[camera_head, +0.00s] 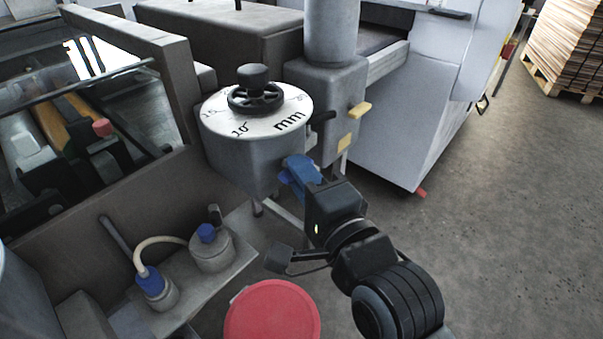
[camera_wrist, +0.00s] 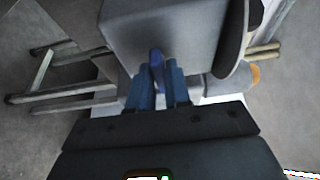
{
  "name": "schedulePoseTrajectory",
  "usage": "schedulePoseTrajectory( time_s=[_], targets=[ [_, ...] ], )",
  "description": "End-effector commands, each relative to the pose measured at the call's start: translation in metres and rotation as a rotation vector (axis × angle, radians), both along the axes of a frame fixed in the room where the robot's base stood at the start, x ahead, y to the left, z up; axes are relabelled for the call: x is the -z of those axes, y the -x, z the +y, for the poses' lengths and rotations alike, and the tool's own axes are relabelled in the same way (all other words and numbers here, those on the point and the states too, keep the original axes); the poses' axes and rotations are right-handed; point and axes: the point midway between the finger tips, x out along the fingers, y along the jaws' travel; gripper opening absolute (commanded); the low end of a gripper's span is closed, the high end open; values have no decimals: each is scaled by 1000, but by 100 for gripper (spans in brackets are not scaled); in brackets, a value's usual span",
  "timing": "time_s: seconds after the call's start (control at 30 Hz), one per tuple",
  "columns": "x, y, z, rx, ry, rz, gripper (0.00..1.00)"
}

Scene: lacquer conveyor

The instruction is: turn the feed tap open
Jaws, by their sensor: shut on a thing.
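My gripper (camera_head: 290,172), with blue fingers, is at the lower front of the grey round housing with the dial. In the wrist view, its two fingers (camera_wrist: 158,85) stand on either side of a darker blue lever (camera_wrist: 156,60), which looks like the feed tap's handle. The gripper is shut on this lever, which lies against the grey housing (camera_wrist: 165,35). In the head view, the lever is mostly hidden by the fingers. The tap's body and how far it is turned cannot be made out.
A black handwheel (camera_head: 256,98) tops the white mm dial (camera_head: 285,105). Two blue-capped pots joined by a hose stand on a shelf (camera_head: 185,305) at lower left. A red round lid (camera_head: 272,315) is below my gripper. Open floor lies right.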

Motion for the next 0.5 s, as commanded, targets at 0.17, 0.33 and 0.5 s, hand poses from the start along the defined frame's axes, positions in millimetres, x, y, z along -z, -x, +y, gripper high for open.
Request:
schedulePoseTrajectory(
  time_s=[0.17,0.33,0.5],
  targets=[
    [1,0,0,0,1,0,0],
    [2,0,0,1,15,-18,0],
    [5,0,-1,2,58,-74,0]
  ],
)
